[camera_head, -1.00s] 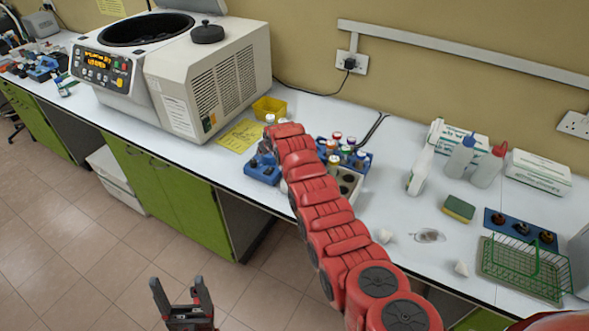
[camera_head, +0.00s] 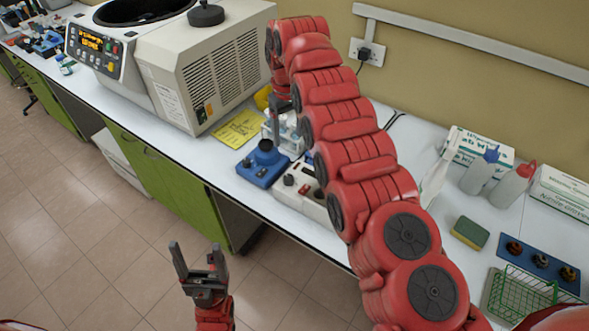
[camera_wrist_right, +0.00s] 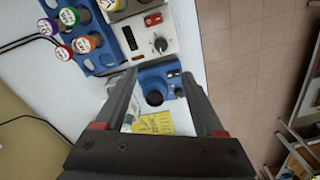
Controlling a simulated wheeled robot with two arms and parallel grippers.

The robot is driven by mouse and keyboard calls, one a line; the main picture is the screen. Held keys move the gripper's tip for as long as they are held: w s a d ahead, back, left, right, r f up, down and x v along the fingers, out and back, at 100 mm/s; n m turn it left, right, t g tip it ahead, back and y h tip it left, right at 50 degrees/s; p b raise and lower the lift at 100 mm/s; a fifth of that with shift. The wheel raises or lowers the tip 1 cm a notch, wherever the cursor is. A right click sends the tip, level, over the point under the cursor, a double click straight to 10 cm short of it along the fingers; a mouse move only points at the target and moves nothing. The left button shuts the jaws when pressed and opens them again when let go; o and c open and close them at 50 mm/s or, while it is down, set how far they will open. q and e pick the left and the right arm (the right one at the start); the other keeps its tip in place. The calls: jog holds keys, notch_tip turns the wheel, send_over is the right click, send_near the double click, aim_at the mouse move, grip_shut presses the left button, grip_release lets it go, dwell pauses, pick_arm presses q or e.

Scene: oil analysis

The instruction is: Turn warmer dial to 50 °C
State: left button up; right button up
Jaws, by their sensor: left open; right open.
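The white warmer (camera_head: 312,204) stands near the bench's front edge, partly hidden by my right arm in the head view. Its black dial (camera_head: 289,180) and red switch (camera_head: 304,188) face up. The wrist view shows the dial (camera_wrist_right: 160,45) beside a dark display (camera_wrist_right: 130,38); its setting is too small to read. My right gripper (camera_wrist_right: 160,76) is open and empty, pointing down above the warmer and the blue mixer, with the dial beyond its fingertips. In the head view it is partly hidden by my arm. My left gripper (camera_head: 197,262) is open and empty, over the floor.
A blue mixer (camera_head: 263,165) stands left of the warmer, with a yellow note (camera_head: 238,130) behind it. A blue rack (camera_wrist_right: 85,35) of colour-capped vials adjoins the warmer. A large centrifuge (camera_head: 200,75) stands at left; bottles (camera_head: 480,170) and a green basket (camera_head: 520,297) are at right.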

notch_tip(320, 180, down, 3)
jog(key=b, duration=0.6)
send_over(288, 177)
notch_tip(288, 177, down, 6)
jog(key=shift+d+f+p, duration=0.1)
jog(key=shift+f+p, duration=0.25)
jog(key=shift+p, duration=0.15)
notch_tip(288, 177, down, 6)
jog(key=shift+s+r+p, duration=0.15)
jog(key=shift+r+p, duration=0.05)
jog(key=shift+p, duration=0.6)
jog(key=shift+f, duration=0.75)
jog(key=shift+c, duration=0.3)
grip_shut()
